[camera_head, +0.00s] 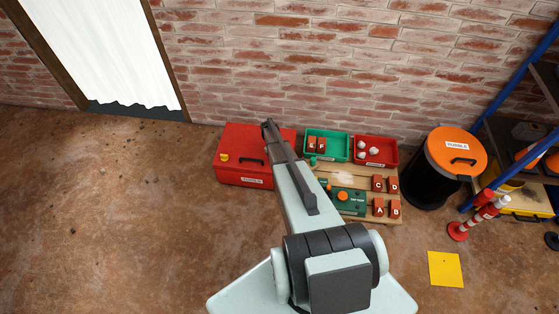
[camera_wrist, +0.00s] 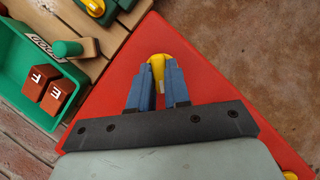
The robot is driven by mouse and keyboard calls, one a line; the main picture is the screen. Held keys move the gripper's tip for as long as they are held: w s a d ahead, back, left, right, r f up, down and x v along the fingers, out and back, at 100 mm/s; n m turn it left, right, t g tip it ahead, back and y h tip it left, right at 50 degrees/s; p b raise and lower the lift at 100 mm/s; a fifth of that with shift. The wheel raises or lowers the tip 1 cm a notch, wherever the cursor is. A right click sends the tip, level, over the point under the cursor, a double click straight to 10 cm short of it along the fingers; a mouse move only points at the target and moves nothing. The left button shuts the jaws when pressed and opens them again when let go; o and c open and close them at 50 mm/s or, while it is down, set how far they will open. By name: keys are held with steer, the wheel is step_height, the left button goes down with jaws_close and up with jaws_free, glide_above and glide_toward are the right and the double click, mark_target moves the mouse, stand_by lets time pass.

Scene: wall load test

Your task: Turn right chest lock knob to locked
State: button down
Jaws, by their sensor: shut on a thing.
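The red chest (camera_head: 240,140) stands on the floor against the brick wall; its red lid (camera_wrist: 215,75) fills the middle of the wrist view. My gripper (camera_wrist: 159,78) is over the lid, close to the corner on the side of the wooden board. Its two blue fingers are shut on the yellow right lock knob (camera_wrist: 157,60), with a small white part showing between them. In the head view my arm hides this knob. The left lock knob (camera_head: 225,157), also yellow, is free at the other side of the lid. The knob's exact turn angle is hard to tell.
Right of the chest are a green tray (camera_head: 341,148) with red blocks, a red tray (camera_head: 391,160) with pale lumps, and a wooden board (camera_head: 347,178) with lettered blocks. A black bin with an orange lid (camera_head: 455,150) stands farther right. Floor left of the chest is clear.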

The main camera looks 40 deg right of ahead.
steer(key=n, duration=0.2)
steer(key=n+h, duration=0.1)
steer(key=n, duration=0.1)
steer(key=shift+a+t+h, duration=0.15)
steer(key=shift+t+h, duration=0.15)
steer(key=shift+t, duration=0.1)
steer(key=shift+s+n+t+h, duration=0.1)
steer(key=shift+n+t+h, duration=0.3)
steer(key=shift+n, duration=1.4)
steer(key=shift+h, duration=0.3)
steer(key=c, duration=1.1)
jaws_free()
steer(key=v, duration=1.4)
steer(key=shift+f, duration=0.1)
